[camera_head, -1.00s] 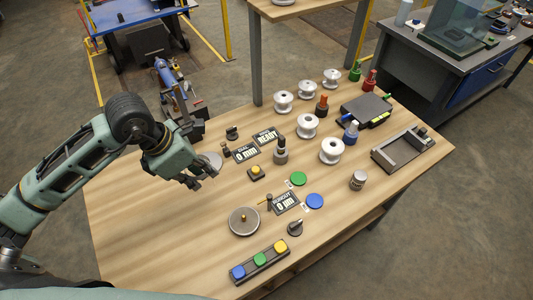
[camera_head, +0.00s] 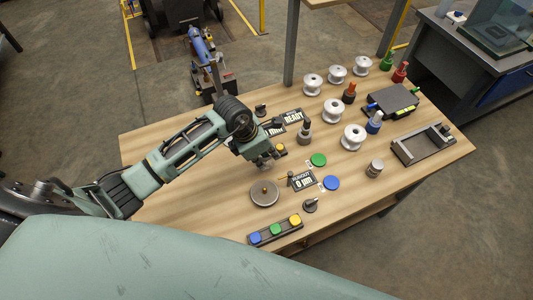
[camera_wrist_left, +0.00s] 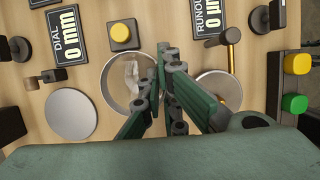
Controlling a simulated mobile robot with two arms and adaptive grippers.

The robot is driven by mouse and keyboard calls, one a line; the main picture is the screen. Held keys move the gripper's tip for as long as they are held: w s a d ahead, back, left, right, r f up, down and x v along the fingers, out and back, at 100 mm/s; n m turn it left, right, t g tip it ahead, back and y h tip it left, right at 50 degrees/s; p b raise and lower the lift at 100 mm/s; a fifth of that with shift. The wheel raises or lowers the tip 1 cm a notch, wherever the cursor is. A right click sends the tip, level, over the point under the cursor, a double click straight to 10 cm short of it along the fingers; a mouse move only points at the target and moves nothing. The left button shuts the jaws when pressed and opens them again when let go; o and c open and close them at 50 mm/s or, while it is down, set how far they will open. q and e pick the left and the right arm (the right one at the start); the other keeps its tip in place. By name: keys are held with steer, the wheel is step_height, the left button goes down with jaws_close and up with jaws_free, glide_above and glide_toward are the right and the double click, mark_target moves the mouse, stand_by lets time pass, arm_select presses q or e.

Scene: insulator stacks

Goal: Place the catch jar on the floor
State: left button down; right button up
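The catch jar appears to be the clear round vessel (camera_wrist_left: 110,84) in the left wrist view, with a grey rim and a whitish patch inside. In the head view it is hidden behind my left gripper. My left gripper (camera_head: 266,165) points down low over the table. In the left wrist view its fingertips (camera_wrist_left: 164,62) are close together at the jar's right rim, one finger overlapping the jar. I cannot tell whether they pinch its wall. The floor (camera_head: 75,85) shows beyond the table. My right gripper is not in view.
The wooden table (camera_head: 190,205) holds a round knobbed plate (camera_head: 264,193) beside my left gripper, and a button strip (camera_head: 276,229) near the front. A pale disc (camera_wrist_left: 70,115) lies beside the jar. White insulators (camera_head: 353,138) stand farther right. Floor left of the table is open.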

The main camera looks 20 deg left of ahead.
arm_select(q)
steer(key=c, duration=2.5)
jaws_free()
steer(key=shift+f, duration=0.15)
steer(key=o, duration=0.5)
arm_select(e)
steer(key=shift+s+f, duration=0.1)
